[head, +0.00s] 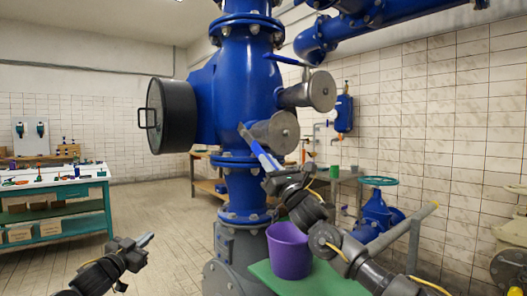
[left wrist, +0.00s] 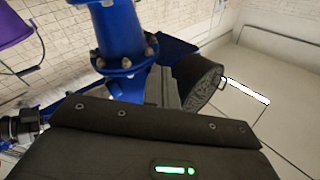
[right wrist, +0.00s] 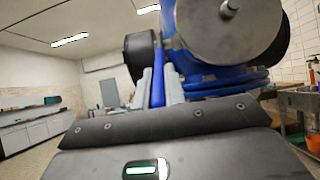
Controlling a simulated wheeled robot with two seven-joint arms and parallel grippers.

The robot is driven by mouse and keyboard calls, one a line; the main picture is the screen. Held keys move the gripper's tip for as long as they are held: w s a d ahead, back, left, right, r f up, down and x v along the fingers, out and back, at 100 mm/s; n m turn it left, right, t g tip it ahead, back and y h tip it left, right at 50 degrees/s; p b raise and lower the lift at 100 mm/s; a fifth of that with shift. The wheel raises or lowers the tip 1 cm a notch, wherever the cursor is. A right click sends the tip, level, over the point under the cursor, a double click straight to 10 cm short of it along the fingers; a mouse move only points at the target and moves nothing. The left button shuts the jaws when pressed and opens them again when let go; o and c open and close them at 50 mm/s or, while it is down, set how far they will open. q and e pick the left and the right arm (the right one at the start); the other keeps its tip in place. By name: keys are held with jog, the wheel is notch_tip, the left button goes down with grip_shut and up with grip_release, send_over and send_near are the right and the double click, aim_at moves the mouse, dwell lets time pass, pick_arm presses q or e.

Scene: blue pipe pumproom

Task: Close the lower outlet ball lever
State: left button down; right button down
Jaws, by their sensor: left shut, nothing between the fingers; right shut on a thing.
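The lower outlet (head: 283,130) is a grey stub with a round end plate on the tall blue pipe body (head: 248,75). Its blue lever (head: 246,136) slants down from the stub's left side. My right gripper (head: 266,162) is shut on this lever, just below the end plate. My left gripper (head: 146,240) is shut and empty, low at the left, apart from the pipe.
A purple bucket (head: 289,250) stands on a green surface (head: 300,279) under my right arm. A black round cover (head: 170,115) with a handle juts from the pipe body's left. A teal workbench (head: 60,215) stands at the left. The floor between bench and pipe is clear.

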pick_arm(q)
jog(key=d+r+m+g+h, duration=0.2)
jog(key=d+r+m+h, duration=0.15)
jog(key=d+r, duration=0.6)
pick_arm(e)
jog(key=shift+d+r, duration=0.1)
jog(key=shift+r, duration=0.1)
pick_arm(q)
jog(key=m+g+h, duration=0.4)
jog(key=m+g, duration=0.1)
send_near(263, 150)
jog(key=a+f, duration=0.1)
jog(key=a, duration=0.1)
jog(key=s+d+r+m+g+y, duration=0.1)
jog(key=s+d+r+y, duration=0.1)
jog(key=s+d+r, duration=0.3)
pick_arm(e)
jog(key=shift+f, duration=0.1)
pick_arm(q)
jog(key=shift+h, duration=0.25)
jog(key=shift+w+d+f, duration=0.65)
jog(key=shift+w+d, duration=0.05)
jog(key=shift+w, duration=0.5)
jog(key=shift+w+d+f, duration=0.65)
jog(key=shift+w, duration=0.6)
jog(key=shift+w+d+f, duration=0.65)
jog(key=shift+w+d, duration=0.05)
jog(key=shift+w, duration=0.5)
